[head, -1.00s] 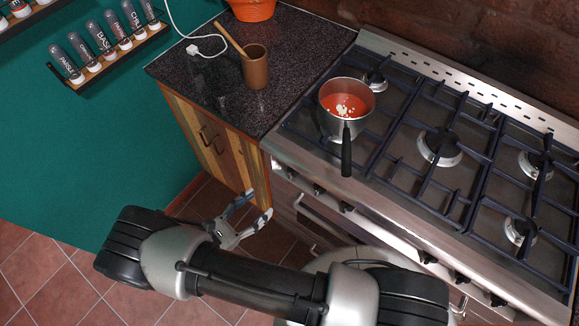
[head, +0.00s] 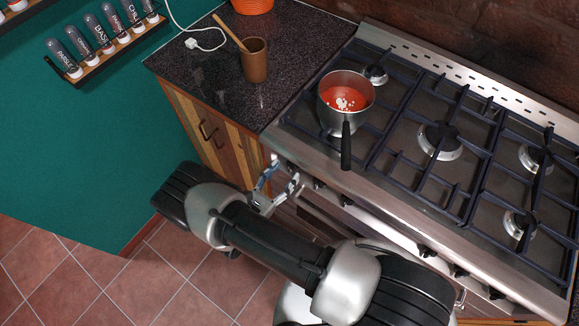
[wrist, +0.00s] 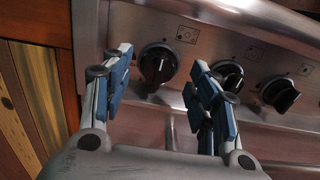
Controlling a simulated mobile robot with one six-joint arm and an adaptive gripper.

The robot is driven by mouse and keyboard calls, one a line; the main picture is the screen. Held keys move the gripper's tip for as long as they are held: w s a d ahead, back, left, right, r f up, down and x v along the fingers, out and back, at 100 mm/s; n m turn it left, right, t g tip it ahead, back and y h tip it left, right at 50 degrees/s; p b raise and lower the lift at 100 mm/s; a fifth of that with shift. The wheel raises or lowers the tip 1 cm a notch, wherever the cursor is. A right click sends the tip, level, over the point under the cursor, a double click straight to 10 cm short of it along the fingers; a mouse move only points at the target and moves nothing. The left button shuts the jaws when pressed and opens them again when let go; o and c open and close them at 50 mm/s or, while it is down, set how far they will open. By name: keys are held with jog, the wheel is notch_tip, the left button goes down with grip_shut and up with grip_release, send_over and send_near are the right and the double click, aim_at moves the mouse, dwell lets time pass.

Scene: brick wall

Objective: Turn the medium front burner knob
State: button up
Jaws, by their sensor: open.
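The stove's front panel carries a row of black knobs. In the wrist view the leftmost knob (wrist: 157,65) appears in the gap between my fingers, beyond the tips. A second knob (wrist: 229,74) is partly hidden behind the right finger, and a third knob (wrist: 281,94) is further right. I cannot tell from the small panel symbols which knob is for the medium front burner. In the head view more knobs (head: 427,251) show along the front edge. My gripper (head: 284,169) is open and empty at the left end of the stove front; it also shows in the wrist view (wrist: 159,72).
A counter (head: 215,85) with a brown cup (head: 255,60) is to the left. An oven handle runs below the knobs. Floor is open at lower left.

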aim_at(289, 168)
jog(key=shift+x, duration=1.85)
jog(key=shift+c, duration=0.4)
jog(key=c, duration=0.9)
